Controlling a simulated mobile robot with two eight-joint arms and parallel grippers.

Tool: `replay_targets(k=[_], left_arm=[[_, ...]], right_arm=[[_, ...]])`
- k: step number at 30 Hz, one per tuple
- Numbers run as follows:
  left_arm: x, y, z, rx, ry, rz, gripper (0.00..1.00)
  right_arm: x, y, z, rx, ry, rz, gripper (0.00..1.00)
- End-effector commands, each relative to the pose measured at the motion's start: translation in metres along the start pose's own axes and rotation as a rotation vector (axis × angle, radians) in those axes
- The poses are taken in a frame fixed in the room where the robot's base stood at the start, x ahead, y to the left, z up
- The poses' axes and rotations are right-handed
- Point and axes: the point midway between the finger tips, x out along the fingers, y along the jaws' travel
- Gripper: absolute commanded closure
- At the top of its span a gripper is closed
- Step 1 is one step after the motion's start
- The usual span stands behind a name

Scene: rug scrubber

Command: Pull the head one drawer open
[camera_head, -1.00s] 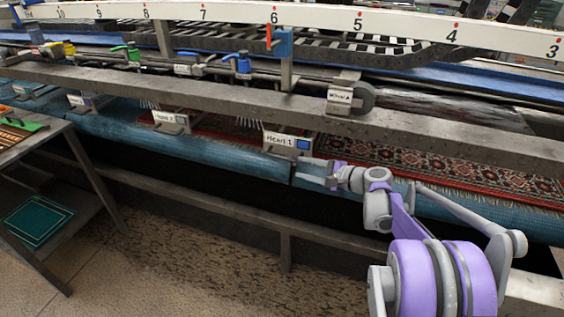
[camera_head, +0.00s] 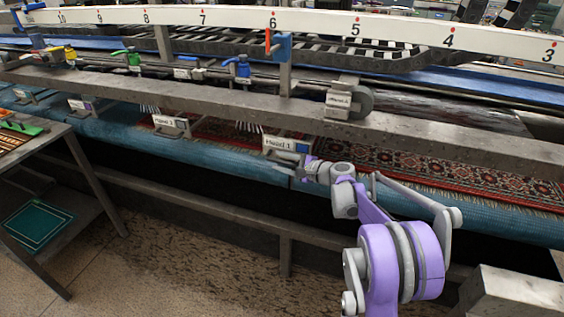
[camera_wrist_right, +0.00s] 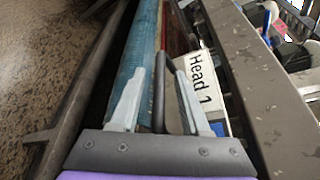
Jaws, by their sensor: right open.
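The head one drawer (camera_head: 280,146) has a pale front with a "Head 1" label and a blue patch, low on the machine in the head view. Its label also fills the right-centre of the right wrist view (camera_wrist_right: 198,82). A dark bar handle (camera_wrist_right: 159,95) stands out in front of it. My right gripper (camera_head: 283,170) is just below and in front of the drawer. In the wrist view its open fingers (camera_wrist_right: 157,74) lie on either side of the handle, with gaps visible. The drawer looks in line with the neighbouring heads. My left gripper is not in view.
A grey beam (camera_head: 220,98) runs just above the drawer, and a blue roller (camera_head: 220,156) runs beneath it. A patterned rug (camera_head: 420,168) lies behind. A metal side table (camera_head: 50,132) stands at left. The floor in front is clear.

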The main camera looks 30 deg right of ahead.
Motion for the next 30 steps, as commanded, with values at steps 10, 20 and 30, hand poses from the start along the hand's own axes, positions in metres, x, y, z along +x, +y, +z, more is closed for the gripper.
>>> replay_targets(k=[10,20,30], left_arm=[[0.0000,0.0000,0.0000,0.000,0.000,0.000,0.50],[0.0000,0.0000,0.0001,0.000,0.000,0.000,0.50],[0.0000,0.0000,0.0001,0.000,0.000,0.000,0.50]], right_arm=[[-0.0003,0.0001,0.0001,0.000,0.000,0.000,0.88],[-0.0004,0.0001,0.0002,0.000,0.000,0.000,1.00],[-0.0004,0.0001,0.0002,0.000,0.000,0.000,1.00]])
